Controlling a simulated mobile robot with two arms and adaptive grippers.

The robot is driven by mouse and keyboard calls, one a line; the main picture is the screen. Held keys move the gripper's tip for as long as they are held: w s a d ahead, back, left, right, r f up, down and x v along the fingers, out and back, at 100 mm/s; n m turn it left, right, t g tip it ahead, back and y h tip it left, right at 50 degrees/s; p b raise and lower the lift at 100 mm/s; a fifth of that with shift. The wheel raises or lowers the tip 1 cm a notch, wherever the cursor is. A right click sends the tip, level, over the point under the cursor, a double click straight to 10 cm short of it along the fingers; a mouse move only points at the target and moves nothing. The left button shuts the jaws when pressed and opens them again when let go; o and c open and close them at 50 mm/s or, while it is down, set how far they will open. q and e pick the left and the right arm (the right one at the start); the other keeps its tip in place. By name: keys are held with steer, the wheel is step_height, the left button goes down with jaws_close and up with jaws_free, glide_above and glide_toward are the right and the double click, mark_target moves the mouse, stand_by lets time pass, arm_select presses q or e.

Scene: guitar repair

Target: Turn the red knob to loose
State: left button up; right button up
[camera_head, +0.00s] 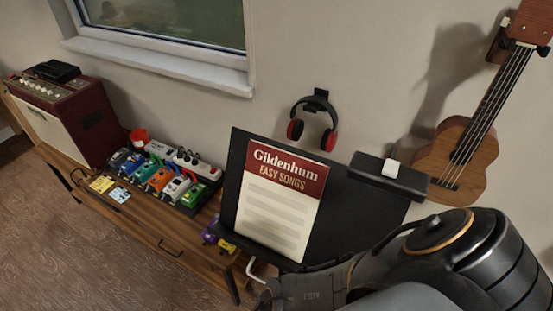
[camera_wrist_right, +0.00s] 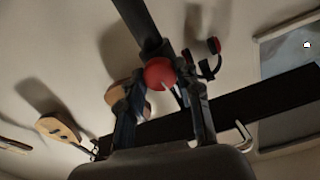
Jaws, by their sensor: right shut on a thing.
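The red knob (camera_wrist_right: 158,72) is a round red ball with a pale mark on its lower right, in the middle of the right wrist view. It sits by the dark post (camera_wrist_right: 138,20) of the music stand. My right gripper (camera_wrist_right: 160,80) has one finger on each side of the knob and is shut on it. In the head view my right arm covers the lower right, and the knob is hidden. The black music stand (camera_head: 355,221) holds a songbook (camera_head: 278,212) with a red title band. My left gripper is in neither view.
A wooden bench (camera_head: 150,222) along the wall carries a dark red amplifier (camera_head: 75,115) and several effect pedals (camera_head: 160,178). Headphones (camera_head: 312,118) and a ukulele (camera_head: 462,150) hang on the wall. A small dark shelf (camera_head: 388,180) is behind the stand.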

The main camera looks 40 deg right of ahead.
steer(key=n, duration=2.7)
steer(key=shift+w+d+n+b, duration=0.1)
steer(key=shift+n+b, duration=0.2)
steer(key=shift+n, duration=0.1)
stand_by(0.3)
steer(key=o, duration=1.1)
steer(key=shift+o, duration=0.2)
steer(key=shift+n, duration=0.3)
